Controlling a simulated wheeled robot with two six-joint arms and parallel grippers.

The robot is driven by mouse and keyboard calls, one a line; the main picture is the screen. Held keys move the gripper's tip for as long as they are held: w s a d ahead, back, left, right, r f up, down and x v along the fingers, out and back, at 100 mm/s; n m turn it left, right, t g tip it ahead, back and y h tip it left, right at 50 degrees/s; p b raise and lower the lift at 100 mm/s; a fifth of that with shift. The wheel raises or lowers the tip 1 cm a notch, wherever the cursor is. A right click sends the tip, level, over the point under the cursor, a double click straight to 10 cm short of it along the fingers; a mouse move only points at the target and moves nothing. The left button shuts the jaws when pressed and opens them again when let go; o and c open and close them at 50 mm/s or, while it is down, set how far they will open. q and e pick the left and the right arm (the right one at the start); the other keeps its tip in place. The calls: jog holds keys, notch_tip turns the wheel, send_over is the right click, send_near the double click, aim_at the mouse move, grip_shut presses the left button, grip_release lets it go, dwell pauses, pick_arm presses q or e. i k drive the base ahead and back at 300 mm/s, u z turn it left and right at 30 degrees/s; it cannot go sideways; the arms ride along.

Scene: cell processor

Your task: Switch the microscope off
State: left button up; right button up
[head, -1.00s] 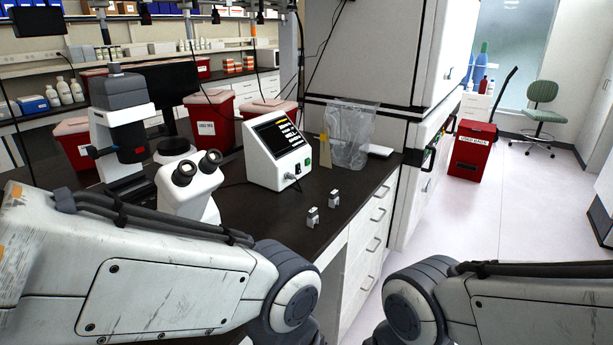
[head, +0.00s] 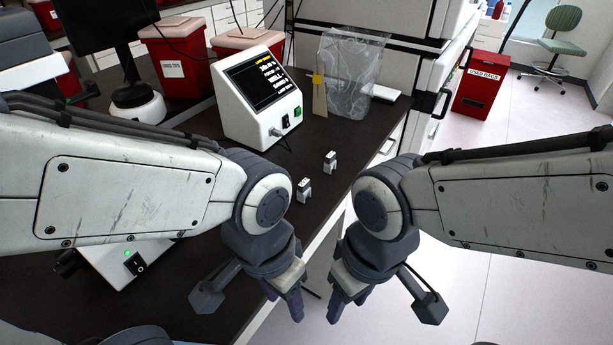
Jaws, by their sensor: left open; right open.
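The microscope is mostly hidden behind my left arm. Its white base (head: 112,268) shows below that arm at the lower left, with a black rocker switch (head: 135,264) and a small lit green light beside it. A grey and white upper part (head: 22,48) shows at the top left. My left gripper (head: 284,298) is open and empty, pointing down near the bench's front edge, well to the right of the switch. My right gripper (head: 348,299) is open and empty, just right of the left one, beyond the bench edge.
A white device with a screen (head: 260,98) stands on the dark bench (head: 215,118). Two small grey-white pieces (head: 303,190) (head: 330,161) lie near the front edge. A clear bag (head: 352,75) and red bins (head: 178,68) stand behind.

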aim_at(138, 266)
jog(key=u, duration=0.2)
jog(key=k, duration=0.8)
jog(key=u, duration=0.8)
